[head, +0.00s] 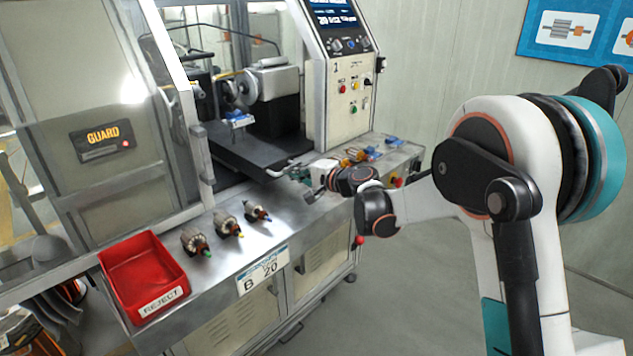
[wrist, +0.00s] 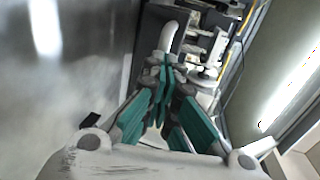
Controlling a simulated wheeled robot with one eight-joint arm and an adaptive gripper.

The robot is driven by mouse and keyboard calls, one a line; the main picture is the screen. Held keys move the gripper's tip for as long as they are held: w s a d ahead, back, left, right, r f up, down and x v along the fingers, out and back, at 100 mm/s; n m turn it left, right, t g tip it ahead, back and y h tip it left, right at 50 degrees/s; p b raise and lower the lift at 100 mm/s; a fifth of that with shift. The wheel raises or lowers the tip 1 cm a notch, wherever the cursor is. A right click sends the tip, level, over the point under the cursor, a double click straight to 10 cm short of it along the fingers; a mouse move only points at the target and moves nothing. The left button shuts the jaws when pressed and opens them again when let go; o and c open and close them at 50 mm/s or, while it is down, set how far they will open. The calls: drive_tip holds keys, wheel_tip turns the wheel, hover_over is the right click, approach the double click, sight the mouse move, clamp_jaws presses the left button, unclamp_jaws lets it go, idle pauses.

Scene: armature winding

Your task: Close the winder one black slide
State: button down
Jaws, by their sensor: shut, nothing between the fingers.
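The black slide (head: 235,158) is a flat dark plate at winder one, jutting toward the front edge of the machine's opening. A grey bar handle (head: 287,169) sits at its front right corner. My gripper (head: 306,186) is just right of and in front of that handle, low over the steel counter; I cannot tell whether it touches. In the wrist view my gripper (wrist: 167,62) shows teal fingers brought together with nothing between them. A pale rounded bar (wrist: 170,36) lies just beyond the fingertips; I cannot tell if it is the handle.
A red reject bin (head: 140,262) and several armatures (head: 228,222) stand on the steel counter (head: 215,270). The control panel (head: 342,90) rises behind my gripper. More parts (head: 358,154) lie at the counter's right end. The guard (head: 100,140) is at left.

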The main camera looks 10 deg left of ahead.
sight(261, 151)
drive_tip(key=r+x, duration=0.1)
drive_tip(key=x, duration=0.4)
drive_tip(key=r+p+x, duration=0.1)
drive_tip(key=x, duration=0.5)
drive_tip(key=r+x, duration=0.1)
drive_tip(key=x, duration=0.4)
drive_tip(key=shift+w+a+r, duration=0.15)
drive_tip(key=shift+w+a, duration=0.15)
drive_tip(key=shift+w, duration=0.15)
drive_tip(key=shift+w+a+r, duration=0.1)
drive_tip(key=shift+s+d, duration=0.2)
drive_tip(key=shift+d, duration=0.1)
drive_tip(key=p+v, duration=0.2)
drive_tip(key=v, duration=1.1)
drive_tip(key=shift+s+d+p, duration=0.15)
drive_tip(key=shift+p, duration=0.2)
